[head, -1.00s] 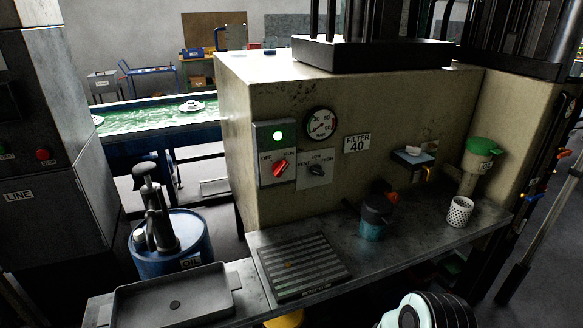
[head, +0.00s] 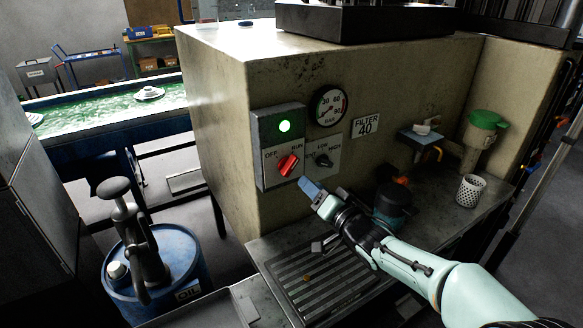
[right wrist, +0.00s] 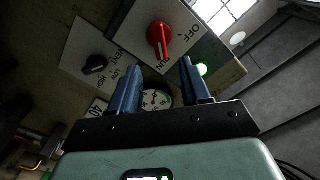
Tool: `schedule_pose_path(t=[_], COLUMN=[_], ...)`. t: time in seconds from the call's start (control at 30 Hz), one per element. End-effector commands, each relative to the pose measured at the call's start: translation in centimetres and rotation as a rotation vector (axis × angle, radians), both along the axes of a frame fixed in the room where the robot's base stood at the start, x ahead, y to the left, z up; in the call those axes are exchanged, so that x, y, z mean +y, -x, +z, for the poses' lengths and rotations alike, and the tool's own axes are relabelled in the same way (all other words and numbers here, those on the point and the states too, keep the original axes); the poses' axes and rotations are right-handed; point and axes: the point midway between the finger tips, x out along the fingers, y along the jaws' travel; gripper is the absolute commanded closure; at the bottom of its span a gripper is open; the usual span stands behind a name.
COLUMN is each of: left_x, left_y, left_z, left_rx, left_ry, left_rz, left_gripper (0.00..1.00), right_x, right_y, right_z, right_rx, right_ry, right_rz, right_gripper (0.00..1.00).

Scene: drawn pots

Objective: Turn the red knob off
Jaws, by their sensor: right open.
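The red knob (head: 288,165) sits on a grey switch plate on the beige machine's front, between the words OFF and RUN. Its pointer is turned towards RUN, and the green lamp (head: 284,126) above it is lit. My right gripper (head: 318,216) is open and empty, below and to the right of the knob, apart from it. In the right wrist view the red knob (right wrist: 160,38) lies beyond the open fingertips of my right gripper (right wrist: 158,68), its pointer towards RUN. My left gripper is not in view.
A black selector knob (head: 323,160) sits just right of the red one, with a gauge (head: 328,106) above. A dark cup-like item (head: 392,205) and a white perforated cup (head: 471,190) stand on the shelf. A blue oil drum with pump (head: 165,270) stands at left.

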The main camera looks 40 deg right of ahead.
Motion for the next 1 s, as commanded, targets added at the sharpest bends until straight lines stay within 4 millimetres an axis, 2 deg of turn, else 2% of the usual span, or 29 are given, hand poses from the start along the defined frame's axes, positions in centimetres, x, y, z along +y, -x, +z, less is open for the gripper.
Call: schedule_pose_path(t=[0.03, 0.2, 0.4, 0.6, 0.87, 0.9, 0.97, 1.0], left_x=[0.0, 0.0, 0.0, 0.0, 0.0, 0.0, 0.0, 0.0], left_y=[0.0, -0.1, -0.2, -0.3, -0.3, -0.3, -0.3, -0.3], left_z=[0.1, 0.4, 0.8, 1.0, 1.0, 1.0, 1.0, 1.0], left_rx=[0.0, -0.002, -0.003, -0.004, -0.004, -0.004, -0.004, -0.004], left_ry=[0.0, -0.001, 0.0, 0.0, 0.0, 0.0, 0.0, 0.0], left_rz=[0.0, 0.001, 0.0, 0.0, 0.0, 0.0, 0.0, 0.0], left_gripper=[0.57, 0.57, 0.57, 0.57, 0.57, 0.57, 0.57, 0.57], right_x=[-0.2, -0.5, -0.9, -1.0, -1.0, -1.0, -1.0, -1.0], right_y=[-1.3, -4.9, -8.1, -9.5, -9.6, -9.6, -9.6, -9.6], right_z=[-0.1, -0.1, 0.0, 0.0, 0.0, 0.0, 0.0, 0.0], right_rx=[0.001, 0.001, 0.001, 0.001, 0.001, 0.001, 0.001, 0.001], right_ry=[-0.001, -0.002, -0.001, 0.0, 0.0, 0.0, 0.0, 0.0], right_rz=[0.001, 0.001, 0.001, 0.0, -0.001, -0.001, -0.001, -0.001], right_gripper=[0.53, 0.53, 0.53, 0.53, 0.53, 0.56, 0.76, 0.89])
